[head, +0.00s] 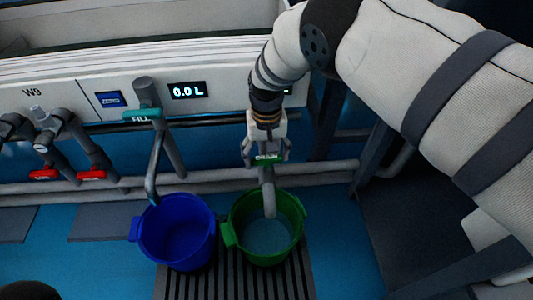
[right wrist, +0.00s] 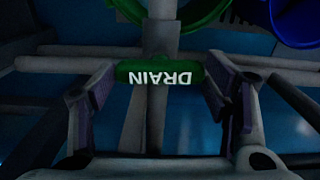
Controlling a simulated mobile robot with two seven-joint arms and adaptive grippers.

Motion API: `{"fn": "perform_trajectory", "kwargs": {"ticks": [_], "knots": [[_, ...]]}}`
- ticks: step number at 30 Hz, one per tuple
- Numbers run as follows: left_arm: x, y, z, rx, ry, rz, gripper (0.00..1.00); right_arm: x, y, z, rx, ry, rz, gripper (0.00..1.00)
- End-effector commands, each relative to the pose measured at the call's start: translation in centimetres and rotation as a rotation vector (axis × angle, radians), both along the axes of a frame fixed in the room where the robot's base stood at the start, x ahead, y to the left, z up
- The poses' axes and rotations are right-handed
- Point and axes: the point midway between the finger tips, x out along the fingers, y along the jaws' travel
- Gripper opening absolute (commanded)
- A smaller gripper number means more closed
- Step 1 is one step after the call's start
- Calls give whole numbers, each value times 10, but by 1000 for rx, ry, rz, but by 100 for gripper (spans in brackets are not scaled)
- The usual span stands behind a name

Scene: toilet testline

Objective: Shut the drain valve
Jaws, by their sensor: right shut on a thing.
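The drain valve has a green handle marked DRAIN (right wrist: 160,75), set crosswise on a grey pipe in the right wrist view. In the head view the green handle (head: 268,160) shows small at the fingertips, above the green bucket. My right gripper (head: 266,154) reaches down from above and is shut on this handle. In the right wrist view my right gripper (right wrist: 158,92) has one finger at each end of the handle. Its pipe bends down into the green bucket (head: 240,243), which seems to hold some liquid. My left gripper is not in view.
A blue bucket (head: 176,232) stands left of the green one, under the spout of the teal FILL valve (head: 142,115). Both stand on a dark grate (head: 231,283). A display (head: 187,91) reads 0.0 L. Red-handled valves (head: 91,175) are at left. Grey pipes run behind the buckets.

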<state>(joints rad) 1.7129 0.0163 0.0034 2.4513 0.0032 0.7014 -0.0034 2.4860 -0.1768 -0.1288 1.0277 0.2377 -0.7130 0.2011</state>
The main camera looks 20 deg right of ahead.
Motion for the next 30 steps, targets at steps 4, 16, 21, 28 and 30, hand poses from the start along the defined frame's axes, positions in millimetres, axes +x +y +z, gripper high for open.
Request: {"fn": "perform_trajectory", "kwargs": {"ticks": [4,16,21,28,30], "knots": [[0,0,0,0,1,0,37,-1,0,-1,0,2,-40,42],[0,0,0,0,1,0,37,-1,0,-1,1,2,-70,42],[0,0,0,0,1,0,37,-1,0,-1,1,2,-70,42],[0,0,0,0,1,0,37,0,0,0,0,1,-69,90],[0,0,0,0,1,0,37,0,0,0,0,1,-69,90]]}}
